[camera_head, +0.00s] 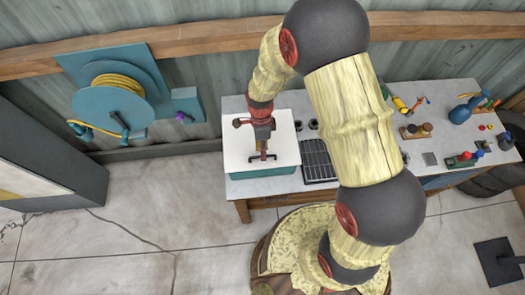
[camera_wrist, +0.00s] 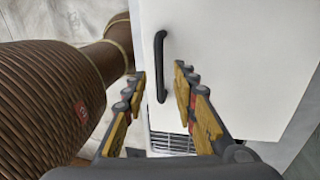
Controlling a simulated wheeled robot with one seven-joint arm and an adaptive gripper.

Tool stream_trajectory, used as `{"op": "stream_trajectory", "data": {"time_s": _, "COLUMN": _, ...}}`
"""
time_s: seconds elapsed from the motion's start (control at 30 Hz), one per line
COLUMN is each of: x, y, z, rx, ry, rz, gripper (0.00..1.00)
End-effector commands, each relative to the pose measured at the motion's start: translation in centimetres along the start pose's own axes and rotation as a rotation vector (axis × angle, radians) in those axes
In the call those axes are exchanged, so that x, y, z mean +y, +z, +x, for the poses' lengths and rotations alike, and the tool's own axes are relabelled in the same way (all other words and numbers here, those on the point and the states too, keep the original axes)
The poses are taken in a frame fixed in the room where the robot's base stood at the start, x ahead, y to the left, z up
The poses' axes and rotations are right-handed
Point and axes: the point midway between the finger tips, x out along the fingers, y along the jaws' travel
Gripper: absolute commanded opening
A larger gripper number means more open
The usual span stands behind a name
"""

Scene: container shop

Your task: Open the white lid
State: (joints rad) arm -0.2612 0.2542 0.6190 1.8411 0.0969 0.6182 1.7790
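The white lid (camera_head: 285,155) lies flat and closed on a teal box (camera_head: 270,171) at the left end of the workbench. In the wrist view the lid (camera_wrist: 240,60) fills much of the picture. Its black bar handle (camera_wrist: 160,60) stands up from its surface, and it also shows in the head view (camera_head: 262,157). My gripper (camera_head: 262,143) is over the lid, close to the handle. In the wrist view my gripper (camera_wrist: 159,76) is open, with one finger on each side of the handle. I cannot tell whether either finger touches it.
A dark grid panel (camera_head: 319,160) lies right of the box, with small dark cups (camera_head: 313,124) behind it. Several colourful tools and toys stand along the right of the bench (camera_head: 410,160). A teal hose reel (camera_head: 115,97) hangs on the wall at left. The floor at front left is clear.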

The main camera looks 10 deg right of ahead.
Motion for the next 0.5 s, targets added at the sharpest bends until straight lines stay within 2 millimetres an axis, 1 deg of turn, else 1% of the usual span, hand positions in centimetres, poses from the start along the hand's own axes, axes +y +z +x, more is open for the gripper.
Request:
{"op": "stream_trajectory", "data": {"time_s": 0.03, "x": 0.07, "y": -0.01, "z": 0.47, "rx": 0.001, "ry": 0.002, "rz": 0.0, "gripper": 0.28}}
{"op": "stream_trajectory", "data": {"time_s": 0.17, "x": -0.01, "y": 0.01, "z": 1.11, "rx": 0.0, "ry": -0.001, "rz": 0.0, "gripper": 0.28}}
{"op": "stream_trajectory", "data": {"time_s": 0.43, "x": -0.01, "y": 0.01, "z": 1.23, "rx": -0.001, "ry": -0.001, "rz": 0.0, "gripper": 0.28}}
{"op": "stream_trajectory", "data": {"time_s": 0.5, "x": -0.01, "y": 0.0, "z": 1.23, "rx": 0.0, "ry": -0.001, "rz": 0.0, "gripper": 0.24}}
